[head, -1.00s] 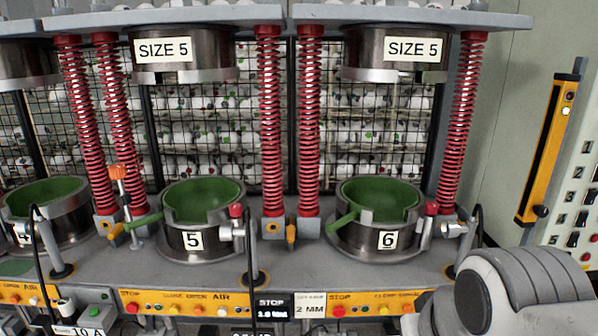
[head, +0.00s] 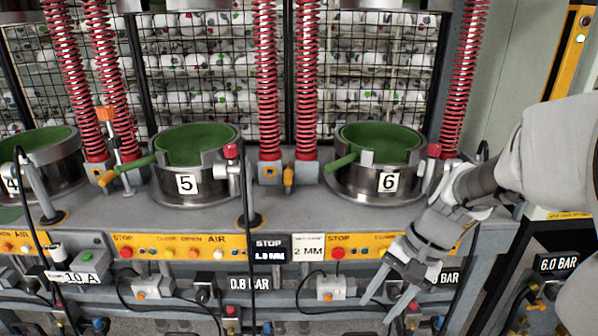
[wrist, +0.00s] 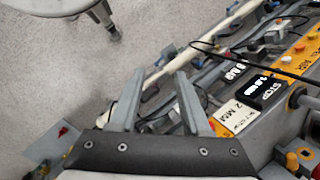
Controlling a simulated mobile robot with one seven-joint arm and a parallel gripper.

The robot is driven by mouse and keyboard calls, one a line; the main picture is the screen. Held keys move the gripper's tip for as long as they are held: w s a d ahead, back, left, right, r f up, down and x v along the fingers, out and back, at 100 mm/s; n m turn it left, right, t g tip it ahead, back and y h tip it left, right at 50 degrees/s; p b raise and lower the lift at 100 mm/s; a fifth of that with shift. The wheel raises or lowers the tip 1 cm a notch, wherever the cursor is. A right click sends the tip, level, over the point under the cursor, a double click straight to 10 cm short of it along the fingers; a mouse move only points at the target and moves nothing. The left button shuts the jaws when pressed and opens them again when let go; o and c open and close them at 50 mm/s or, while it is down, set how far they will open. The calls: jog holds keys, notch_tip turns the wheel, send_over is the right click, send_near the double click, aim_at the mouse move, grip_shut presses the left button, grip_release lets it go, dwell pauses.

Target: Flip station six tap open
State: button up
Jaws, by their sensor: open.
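The station six cup (head: 355,185) is a metal cylinder with a green lining and a label "6". A red-topped fitting (head: 434,152) stands at its right side, partly behind my arm. Below the bench at station six, a small red-capped part (head: 412,308) and a blue one (head: 437,322) show near my fingers; I cannot tell which part is the tap or how it is set. My gripper (head: 379,308) is open and empty, pointing down in front of the control panel. In the wrist view its two fingers (wrist: 155,77) are apart with nothing between them.
The yellow button panel (head: 180,246) runs along the bench front, with a "2 MM" plate (head: 309,248). A grey box with a hanging cable (head: 337,288) is left of my gripper. The station five cup (head: 180,183) stands further left. Grey floor shows in the wrist view (wrist: 60,70).

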jog(key=w+d+f+m+y+b, duration=0.2)
jog(key=w+f+m+y+b, duration=0.3)
jog(key=f, duration=1)
jog(key=w+d+f+m+y+b, duration=0.1)
jog(key=d+f+m+y+b, duration=0.2)
jog(key=f+m, duration=0.8)
jog(key=s+a+f+m+t+y+b, duration=0.15)
jog(key=f+m+t+b, duration=0.35)
jog(key=f, duration=1.1)
jog(key=s+a+f+m+t+y+b, duration=0.15)
jog(key=f+m+t+b, duration=0.35)
jog(key=f, duration=1.2)
jog(key=shift+m+t+h, duration=0.3)
jog(key=shift+m+t, duration=0.1)
jog(key=shift+t, duration=0.1)
jog(key=b+x, duration=0.2)
jog(key=x, duration=1.4)
jog(key=shift+w+a+r, duration=0.1)
jog(key=shift+a+r, duration=0.05)
jog(key=shift+a, duration=0.25)
grip_shut()
